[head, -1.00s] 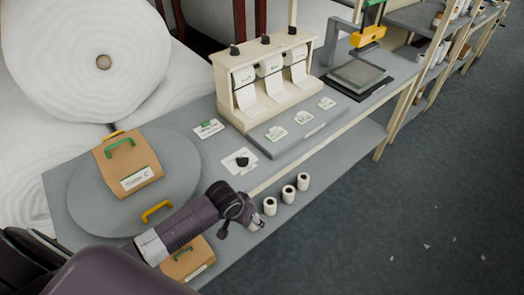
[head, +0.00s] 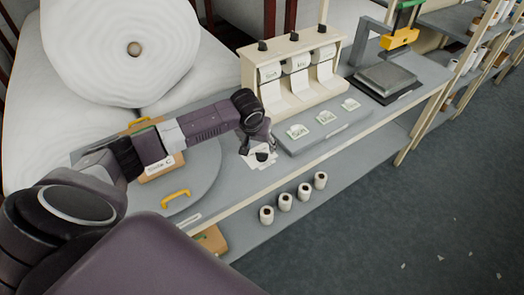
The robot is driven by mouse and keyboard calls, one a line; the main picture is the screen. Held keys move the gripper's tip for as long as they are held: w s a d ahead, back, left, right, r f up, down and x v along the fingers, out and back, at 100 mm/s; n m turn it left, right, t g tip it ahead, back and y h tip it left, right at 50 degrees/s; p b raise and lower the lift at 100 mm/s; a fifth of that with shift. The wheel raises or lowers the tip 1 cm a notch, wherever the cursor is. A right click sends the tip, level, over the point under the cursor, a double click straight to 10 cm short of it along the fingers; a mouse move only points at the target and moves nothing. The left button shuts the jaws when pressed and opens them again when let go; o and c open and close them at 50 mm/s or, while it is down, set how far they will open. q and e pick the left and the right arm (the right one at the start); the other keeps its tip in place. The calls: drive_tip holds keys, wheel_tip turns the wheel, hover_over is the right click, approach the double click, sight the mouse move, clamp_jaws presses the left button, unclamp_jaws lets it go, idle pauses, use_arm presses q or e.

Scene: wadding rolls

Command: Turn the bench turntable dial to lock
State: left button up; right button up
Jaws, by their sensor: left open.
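The dial is a small black knob (head: 262,157) on a white plate on the bench, right of the round grey turntable (head: 208,168). My left gripper (head: 258,148) is open and points down just above the dial. Its fingers partly cover the white plate; I cannot tell whether they touch the knob. A yellow handle (head: 176,195) sits at the turntable's near edge. My left arm covers much of the turntable and of the brown box (head: 163,172) on it. My right gripper is out of view.
A cream dispenser (head: 297,75) with label rolls and a grey ledge with cards (head: 325,128) stand right of the dial. A press (head: 388,75) is farther right. Several small rolls (head: 285,201) stand on the lower shelf. A big white wadding roll (head: 125,50) is behind.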

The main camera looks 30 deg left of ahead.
sight(262, 153)
use_arm(q)
drive_tip(key=shift+p+x, duration=0.4)
drive_tip(key=shift+x, duration=2.7)
drive_tip(key=c, duration=1.2)
drive_tip(key=shift+o, duration=0.2)
